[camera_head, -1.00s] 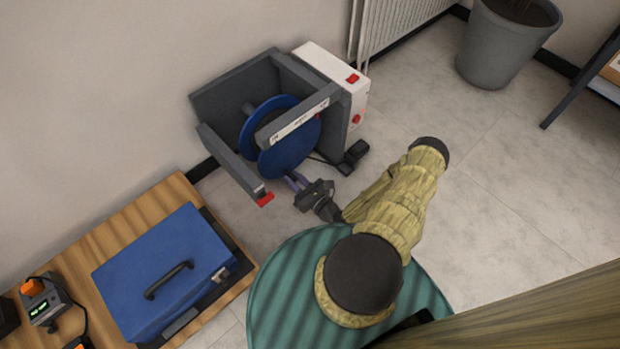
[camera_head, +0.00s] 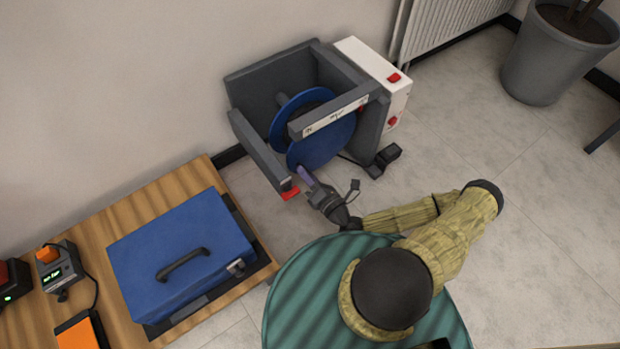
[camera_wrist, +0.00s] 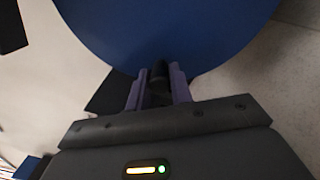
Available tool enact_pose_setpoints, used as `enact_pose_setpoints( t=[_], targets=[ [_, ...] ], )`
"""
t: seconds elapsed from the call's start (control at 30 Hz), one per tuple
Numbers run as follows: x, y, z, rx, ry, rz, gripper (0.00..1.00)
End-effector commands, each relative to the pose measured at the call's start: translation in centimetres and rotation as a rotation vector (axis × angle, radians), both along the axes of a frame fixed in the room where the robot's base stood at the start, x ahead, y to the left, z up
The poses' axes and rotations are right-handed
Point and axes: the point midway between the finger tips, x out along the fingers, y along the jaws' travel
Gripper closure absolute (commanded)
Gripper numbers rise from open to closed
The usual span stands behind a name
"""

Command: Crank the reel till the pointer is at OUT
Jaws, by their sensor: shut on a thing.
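The blue reel (camera_head: 325,146) sits in a dark grey frame (camera_head: 262,150) against the wall. A pale scale strip (camera_head: 335,116) runs along the frame's upper bar; its lettering and pointer are too small to read. My gripper (camera_head: 304,174) is at the reel's lower edge. In the wrist view my gripper (camera_wrist: 158,80) has its purple fingers shut on a dark crank knob (camera_wrist: 159,72), in front of the blue reel disc (camera_wrist: 165,30). Much of the knob is hidden between the fingers.
A white box with red buttons (camera_head: 372,72) is on the frame's right side. A red-tipped bar (camera_head: 290,193) ends close left of my gripper. A black pedal (camera_head: 384,159) lies on the floor. A wooden table with a blue case (camera_head: 180,255) stands at lower left.

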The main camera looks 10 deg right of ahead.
Motion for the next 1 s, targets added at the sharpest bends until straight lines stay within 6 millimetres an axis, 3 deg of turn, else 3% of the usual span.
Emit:
enact_pose_setpoints(
  t=[0.33,0.83,0.87,0.93,1.0],
  targets=[
    [-0.2,0.4,1.5,0.16,0.061,0.004,1.0],
    [-0.3,0.4,1.8,0.179,0.072,0.003,1.0],
    [-0.3,0.4,1.8,0.179,0.072,0.003,0.75],
    [-0.3,0.5,1.8,0.179,0.072,0.004,0.61],
    [-0.3,0.5,1.8,0.179,0.072,0.005,0.57]
  ],
)
